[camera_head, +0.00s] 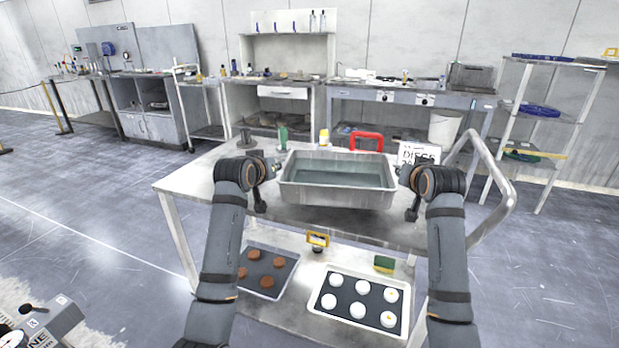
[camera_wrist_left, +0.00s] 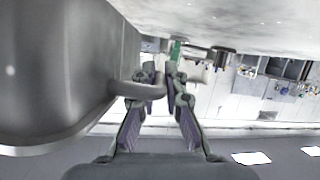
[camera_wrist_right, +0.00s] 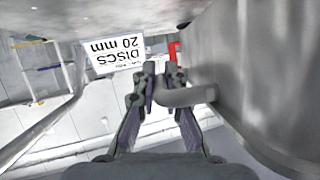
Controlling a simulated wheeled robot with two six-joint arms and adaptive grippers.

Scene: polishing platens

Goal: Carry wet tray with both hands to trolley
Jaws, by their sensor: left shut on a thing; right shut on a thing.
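The wet tray (camera_head: 338,196) is a grey metal basin with water in it, level over the top of the trolley (camera_head: 190,180). I cannot tell whether its base touches the trolley top. My left gripper (camera_head: 277,166) is shut on the tray's left handle; the handle (camera_wrist_left: 125,88) shows between the fingers in the left wrist view. My right gripper (camera_head: 401,172) is shut on the right handle (camera_wrist_right: 190,97), seen in the right wrist view. The tray's base is hidden in both wrist views.
On the trolley top stand a green bottle (camera_head: 283,138), a yellow-capped bottle (camera_head: 323,137), a red frame (camera_head: 367,141) and a "DISCS 20 mm" sign (camera_head: 418,154). The lower shelf holds a tray of brown discs (camera_head: 268,270) and one of white discs (camera_head: 360,300). A rail (camera_head: 495,165) rises at right.

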